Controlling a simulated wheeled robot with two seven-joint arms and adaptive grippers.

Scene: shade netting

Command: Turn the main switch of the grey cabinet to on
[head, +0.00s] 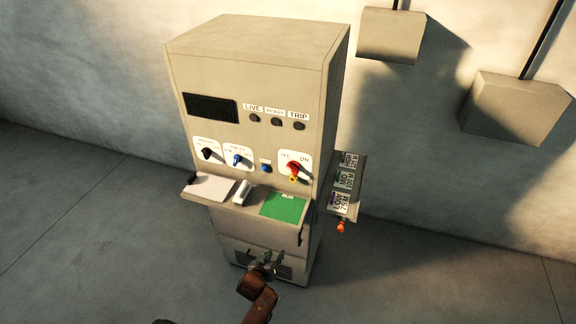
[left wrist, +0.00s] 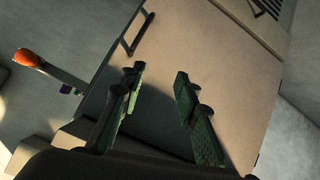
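The grey cabinet (head: 250,85) stands against the wall. Its red main switch (head: 294,169) is at the right of the control panel, under a white label with OFF at left and ON at right. Its yellow tip points downward; I cannot tell its exact setting. My left gripper (head: 262,266) is low in front of the cabinet, below the shelf and well apart from the switch. In the left wrist view the two green-padded fingers (left wrist: 160,98) are spread with nothing between them, facing the cabinet's lower front (left wrist: 210,60). My right gripper is in neither view.
A shelf juts out below the panel, with a green RUN card (head: 284,206) and a white sheet (head: 209,187) on it. Black (head: 207,153) and blue (head: 237,160) knobs sit left of the switch. A labelled side rack (head: 345,185) and an orange knob (head: 341,227) are at right.

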